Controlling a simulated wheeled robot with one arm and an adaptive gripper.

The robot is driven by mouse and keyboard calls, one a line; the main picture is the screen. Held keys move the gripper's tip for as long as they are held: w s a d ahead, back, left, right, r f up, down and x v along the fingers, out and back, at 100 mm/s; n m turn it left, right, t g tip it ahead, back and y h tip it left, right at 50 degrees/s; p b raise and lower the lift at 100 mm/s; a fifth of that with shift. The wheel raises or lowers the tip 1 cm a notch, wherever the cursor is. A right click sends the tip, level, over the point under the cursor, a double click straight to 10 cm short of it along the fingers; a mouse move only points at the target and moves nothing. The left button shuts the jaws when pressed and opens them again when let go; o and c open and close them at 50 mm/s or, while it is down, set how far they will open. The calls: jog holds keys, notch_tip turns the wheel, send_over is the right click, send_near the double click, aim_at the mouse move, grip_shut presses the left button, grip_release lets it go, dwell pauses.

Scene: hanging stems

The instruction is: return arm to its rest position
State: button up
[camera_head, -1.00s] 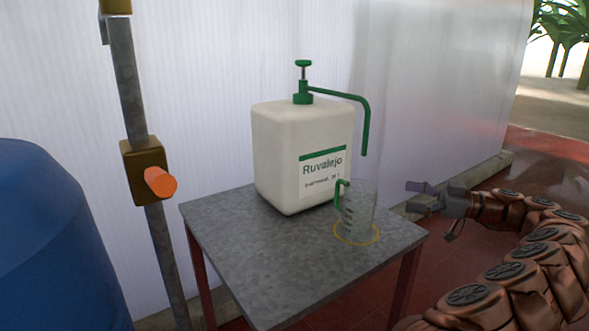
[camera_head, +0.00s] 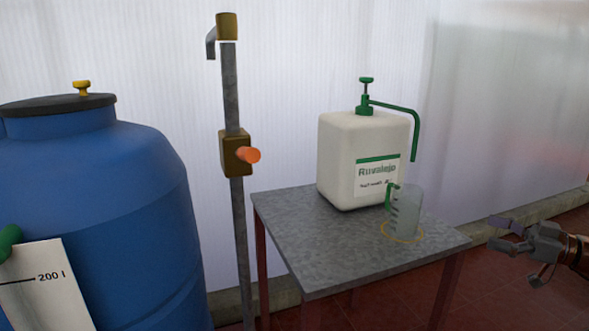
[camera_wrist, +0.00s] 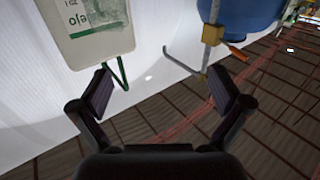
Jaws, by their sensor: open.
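My gripper (camera_head: 500,236) is at the right edge of the head view, to the right of the grey table and apart from it. Its fingers are spread and empty; the wrist view shows the gap between the two fingertips (camera_wrist: 163,92). Most of my arm is outside the head view. A clear measuring jug (camera_head: 408,213) with a green handle stands upright on the table, within a yellow ring.
The grey table (camera_head: 310,250) has bare top at its front left. A post (camera_head: 232,90) with an orange-handled valve stands left of it. A big blue barrel (camera_head: 110,190) fills the left, with a 200 l label. A pale translucent wall (camera_head: 480,100) runs behind. Reddish tiled floor lies at right.

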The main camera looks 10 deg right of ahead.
jog(key=s+a+r+g+p, duration=0.1)
jog(key=a+r+g+p, duration=0.3)
jog(key=a, duration=0.6)
jog(key=a+r+g+p, duration=0.25)
jog(key=a+r, duration=0.35)
jog(key=a, duration=0.4)
jog(key=s+a+r+g+p, duration=0.1)
jog(key=a+r+g+p, duration=0.2)
jog(key=a+r+p, duration=0.5)
jog(key=s+a+f+m+g+h+p, duration=0.35)
jog(key=s+a+h+p, duration=0.4)
jog(key=s+a, duration=0.8)
jog(key=s+d+f+m+h+p, duration=0.2)
jog(key=s+d+m+h+p, duration=0.4)
jog(key=s+d, duration=0.4)
jog(key=s, duration=0.3)
jog(key=shift+d+g, duration=0.2)
jog(key=shift+g, duration=0.1)
jog(key=shift+c, duration=0.4)
